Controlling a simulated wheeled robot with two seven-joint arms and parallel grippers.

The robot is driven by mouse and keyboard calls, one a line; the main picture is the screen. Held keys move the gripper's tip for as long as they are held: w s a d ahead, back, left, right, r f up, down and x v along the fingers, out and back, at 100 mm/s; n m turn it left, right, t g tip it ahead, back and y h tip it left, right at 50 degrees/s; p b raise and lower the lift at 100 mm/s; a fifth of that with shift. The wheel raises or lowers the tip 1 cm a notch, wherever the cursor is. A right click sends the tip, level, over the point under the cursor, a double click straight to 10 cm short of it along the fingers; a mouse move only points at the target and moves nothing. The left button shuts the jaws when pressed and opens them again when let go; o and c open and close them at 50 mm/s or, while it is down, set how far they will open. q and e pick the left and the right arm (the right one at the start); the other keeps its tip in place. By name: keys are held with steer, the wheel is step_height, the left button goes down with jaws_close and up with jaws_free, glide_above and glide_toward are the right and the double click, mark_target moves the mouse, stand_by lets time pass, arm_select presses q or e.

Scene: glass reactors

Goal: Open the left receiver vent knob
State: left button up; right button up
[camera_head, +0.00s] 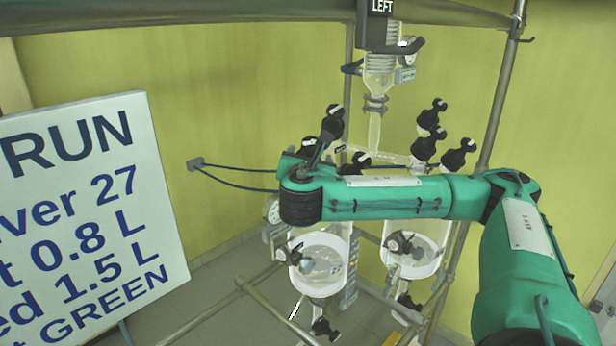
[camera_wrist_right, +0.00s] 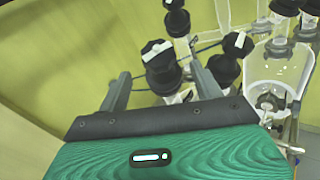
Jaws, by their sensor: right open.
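The left receiver (camera_head: 322,262) is a clear glass vessel in the lower middle of the head view. Several black knobs stand above it, among them an upper one (camera_head: 334,112) and a lower one (camera_head: 361,160). I cannot tell for sure which is the vent knob. My right gripper (camera_head: 312,150) reaches in from the right among these knobs, partly hidden by its own wrist. In the right wrist view it is open (camera_wrist_right: 160,78), and a black knob with a white bar (camera_wrist_right: 159,62) shows between its fingers. Whether they touch is unclear. My left gripper is out of view.
A second receiver (camera_head: 415,250) stands to the right, with black knobs (camera_head: 428,145) above it. Another knob (camera_wrist_right: 233,52) stands close to the right finger in the wrist view. Metal frame poles (camera_head: 500,90) surround the glassware. A large sign (camera_head: 90,220) fills the left.

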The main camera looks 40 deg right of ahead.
steer(key=b+v, duration=0.1)
steer(key=v, duration=0.3)
steer(key=shift+s+a, duration=0.2)
stand_by(0.4)
